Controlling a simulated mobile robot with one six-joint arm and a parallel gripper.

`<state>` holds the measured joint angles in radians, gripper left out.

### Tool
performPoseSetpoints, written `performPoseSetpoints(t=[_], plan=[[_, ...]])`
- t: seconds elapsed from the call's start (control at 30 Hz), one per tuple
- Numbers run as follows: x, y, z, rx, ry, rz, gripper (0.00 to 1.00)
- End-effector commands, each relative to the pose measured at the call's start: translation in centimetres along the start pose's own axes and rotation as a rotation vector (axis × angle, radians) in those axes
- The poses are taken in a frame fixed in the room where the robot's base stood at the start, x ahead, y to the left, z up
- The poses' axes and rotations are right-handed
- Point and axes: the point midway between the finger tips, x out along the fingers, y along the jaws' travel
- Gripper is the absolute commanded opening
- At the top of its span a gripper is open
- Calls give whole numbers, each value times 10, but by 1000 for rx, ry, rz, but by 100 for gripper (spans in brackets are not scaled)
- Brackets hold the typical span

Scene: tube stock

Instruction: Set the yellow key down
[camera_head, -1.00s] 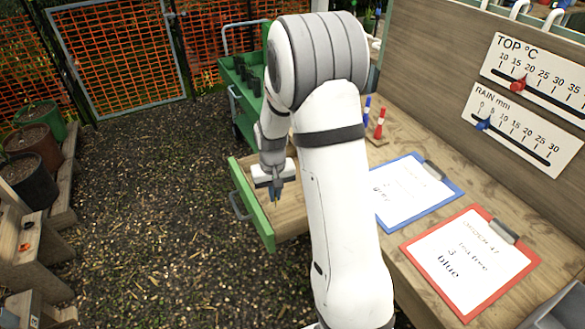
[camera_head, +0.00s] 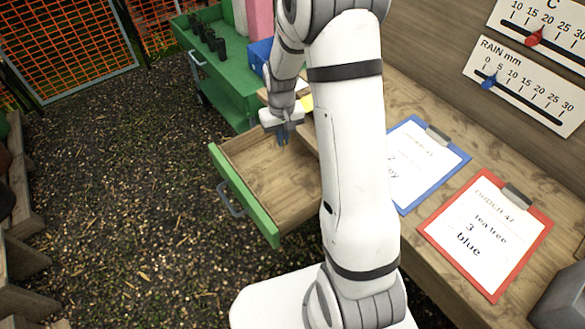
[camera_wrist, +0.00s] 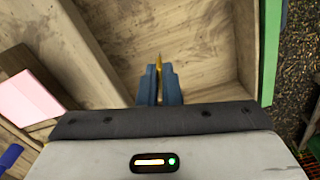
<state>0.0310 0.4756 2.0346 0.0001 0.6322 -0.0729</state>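The yellow key (camera_wrist: 158,64) shows only as a thin sliver between the fingertips of my gripper (camera_wrist: 160,80) in the wrist view. My gripper is shut on it; most of the key is hidden by the blue fingers. In the head view my gripper (camera_head: 283,137) points down over the far end of an open wooden drawer (camera_head: 262,182) with a green front. The key cannot be made out in the head view. The visible drawer floor is bare. I cannot tell how high the key is above it.
The drawer's green front (camera_head: 243,196) has a grey handle (camera_head: 229,196). A wooden bench on the right carries a blue clipboard (camera_head: 458,163) and a red clipboard (camera_head: 483,283). A green cart (camera_head: 225,88) stands behind the drawer. Gravel floor to the left is open.

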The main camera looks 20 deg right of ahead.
Motion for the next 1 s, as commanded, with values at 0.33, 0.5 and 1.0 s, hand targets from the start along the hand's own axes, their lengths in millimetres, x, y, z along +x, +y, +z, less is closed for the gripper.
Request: performPoseSetpoints(t=[0.33,0.5,1.0], plan=[[7,7,0,-589,4,2,0],[8,10,1,-970,3,2,0],[5,17,6,-1797,1,1,0]])
